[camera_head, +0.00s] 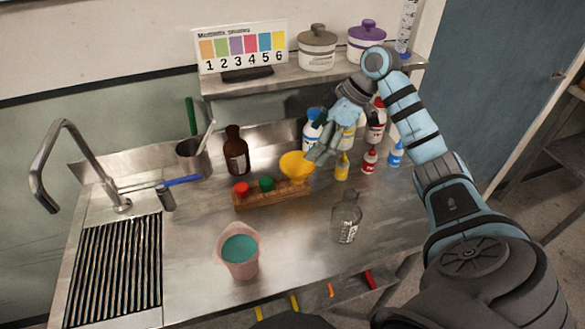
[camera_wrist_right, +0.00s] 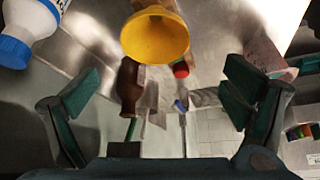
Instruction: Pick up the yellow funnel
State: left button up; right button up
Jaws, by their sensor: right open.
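The yellow funnel (camera_head: 296,167) sits in the right end of a wooden rack (camera_head: 272,199), with its wide mouth upward. My right gripper (camera_head: 316,139) is just beyond and to the right of the funnel in the head view. In the right wrist view the funnel (camera_wrist_right: 155,37) is at the top middle, ahead of and between the two green-padded fingers (camera_wrist_right: 160,95). The fingers are spread apart with nothing between them, so the right gripper is open. Whether a finger touches the funnel I cannot tell. My left gripper is not in view.
Red (camera_head: 241,189) and green (camera_head: 267,183) caps stand in the rack. A brown bottle (camera_head: 236,150) is behind it. Small dropper bottles (camera_head: 342,167) stand close at right. A clear bottle (camera_head: 346,217) and a pink beaker (camera_head: 238,251) stand in front. Free steel lies between them.

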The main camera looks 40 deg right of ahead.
aim_at(298, 163)
jog(key=x, duration=0.6)
jog(key=d+x, duration=0.1)
jog(key=x, duration=0.2)
jog(key=shift+w+a+f, duration=0.15)
jog(key=shift+w+f, duration=0.05)
jog(key=shift+f, duration=0.25)
jog(key=shift+s, duration=0.1)
jog(key=shift+c, duration=0.3)
jog(key=c, duration=1)
